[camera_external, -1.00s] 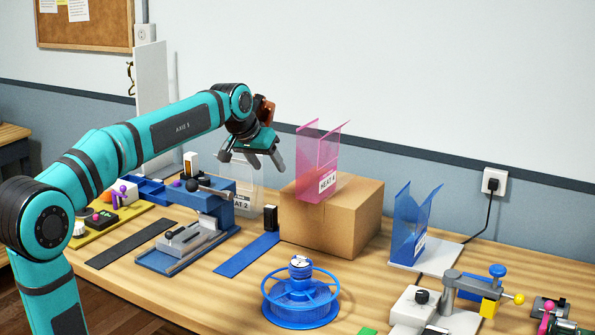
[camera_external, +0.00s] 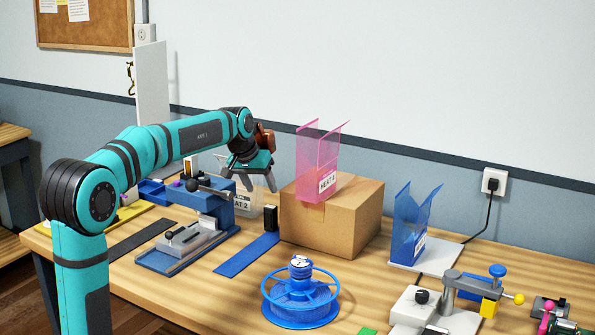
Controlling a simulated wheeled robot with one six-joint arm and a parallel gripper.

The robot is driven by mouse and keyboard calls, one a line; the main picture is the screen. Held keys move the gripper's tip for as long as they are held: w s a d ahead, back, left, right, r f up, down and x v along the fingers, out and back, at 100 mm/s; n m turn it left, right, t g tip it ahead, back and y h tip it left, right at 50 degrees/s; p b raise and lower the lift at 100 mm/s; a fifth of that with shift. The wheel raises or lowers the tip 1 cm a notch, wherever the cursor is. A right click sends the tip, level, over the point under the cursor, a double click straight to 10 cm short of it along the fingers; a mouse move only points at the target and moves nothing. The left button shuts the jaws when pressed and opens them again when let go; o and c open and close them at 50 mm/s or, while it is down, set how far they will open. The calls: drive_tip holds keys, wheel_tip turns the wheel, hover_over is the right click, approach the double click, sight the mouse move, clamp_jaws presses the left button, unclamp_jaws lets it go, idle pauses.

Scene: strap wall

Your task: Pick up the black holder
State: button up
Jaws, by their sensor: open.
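A small black upright block (camera_external: 271,218) stands at the far end of a blue strap (camera_external: 247,254), just left of the cardboard box. It is the thing that looks most like the black holder, though its details are too small to make out. My gripper (camera_external: 252,182) is open and empty, pointing down. In the picture it is above and a little left of the black block, apart from it. A clear bin with a HEAT 2 label (camera_external: 240,205) shows partly behind the gripper.
The cardboard box (camera_external: 332,232) bears a pink clear bin (camera_external: 317,165). A blue vise-like fixture (camera_external: 215,207) stands left of the black block. A blue spool (camera_external: 300,296) is in front, and a blue clear bin (camera_external: 412,230) is at the right. The black strap (camera_external: 140,240) lies flat.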

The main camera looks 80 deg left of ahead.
sight(269, 207)
drive_tip(key=shift+x, duration=4.15)
drive_tip(key=c, duration=1.2)
